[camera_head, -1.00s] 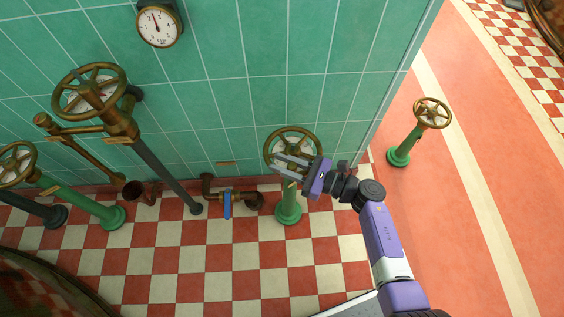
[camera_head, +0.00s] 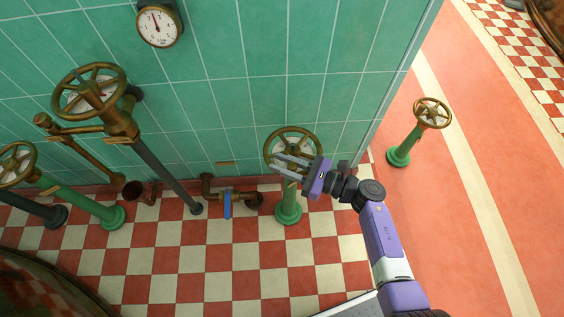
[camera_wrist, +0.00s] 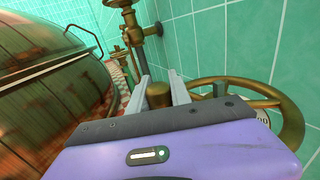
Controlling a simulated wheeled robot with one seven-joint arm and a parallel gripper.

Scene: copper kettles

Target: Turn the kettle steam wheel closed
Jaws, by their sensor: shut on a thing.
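A brass handwheel (camera_head: 290,131) stands on a green pedestal (camera_head: 288,212) beside the green tiled wall, in the middle of the head view. My gripper (camera_head: 279,160) is at the lower front of this wheel, its fingers pointing left across it. In the wrist view the two fingers (camera_wrist: 161,92) stand either side of a brass knob (camera_wrist: 159,95) and are shut on it. The wheel's rim (camera_wrist: 287,113) curves away on the right in that view. My gripper hides part of the lower rim in the head view. No label naming the wheel can be read.
Other brass wheels stand at the left (camera_head: 88,90) and at the right (camera_head: 432,113). A pipe with a blue lever (camera_head: 227,205) is low on the wall. A copper kettle (camera_wrist: 45,70) fills the wrist view's left. The checkered floor (camera_head: 245,255) in front is clear.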

